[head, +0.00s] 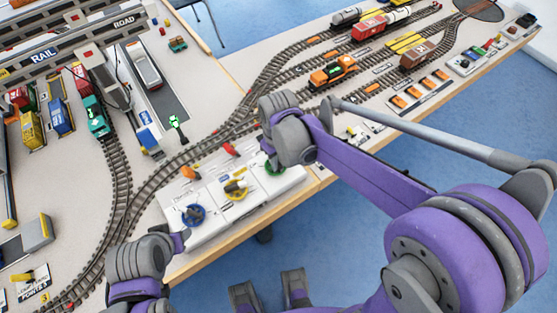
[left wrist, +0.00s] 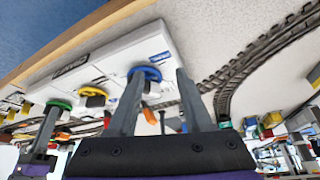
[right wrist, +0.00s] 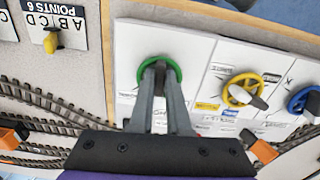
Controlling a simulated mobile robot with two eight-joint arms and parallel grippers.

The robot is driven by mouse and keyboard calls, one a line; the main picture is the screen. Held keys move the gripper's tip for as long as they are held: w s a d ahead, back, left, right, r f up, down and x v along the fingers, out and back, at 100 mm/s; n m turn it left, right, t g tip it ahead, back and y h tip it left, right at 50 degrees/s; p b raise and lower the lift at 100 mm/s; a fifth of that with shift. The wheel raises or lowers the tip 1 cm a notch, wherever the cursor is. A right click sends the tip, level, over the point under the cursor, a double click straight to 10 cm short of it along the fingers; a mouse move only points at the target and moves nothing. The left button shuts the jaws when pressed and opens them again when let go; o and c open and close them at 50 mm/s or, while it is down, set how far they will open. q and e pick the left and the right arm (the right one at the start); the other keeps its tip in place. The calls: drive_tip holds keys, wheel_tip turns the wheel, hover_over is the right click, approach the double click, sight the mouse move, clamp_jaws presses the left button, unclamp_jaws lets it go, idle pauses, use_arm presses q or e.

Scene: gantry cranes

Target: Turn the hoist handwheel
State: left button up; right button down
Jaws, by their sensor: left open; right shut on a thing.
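A white control panel (head: 255,210) carries three handwheels: blue (head: 193,215), yellow (head: 235,189) and green (head: 275,168). I cannot read which is labelled hoist. My right gripper (right wrist: 160,68) is shut on the grey grip at the middle of the green handwheel (right wrist: 178,72); the wheel's rim circles the fingertips. In the head view my right wrist partly hides that wheel. My left gripper (left wrist: 158,75) is open, its fingers at either side of the blue handwheel (left wrist: 147,70); I cannot tell if they touch it. The yellow handwheel (left wrist: 92,97) stands free between them.
Orange and red levers (head: 229,150) stand behind the panel. Curved track (head: 140,195) runs past its left and rear. An orange locomotive (head: 332,72) stands on the far track. The wooden table edge (head: 225,252) lies just in front of the panel.

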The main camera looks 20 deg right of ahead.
drive_tip(key=shift+m, duration=0.3)
drive_tip(key=c, duration=0.9)
unclamp_jaws()
wheel_tip(320, 180, up, 11)
drive_tip(key=shift+f+p, duration=0.1)
drive_tip(key=shift+p, duration=0.5)
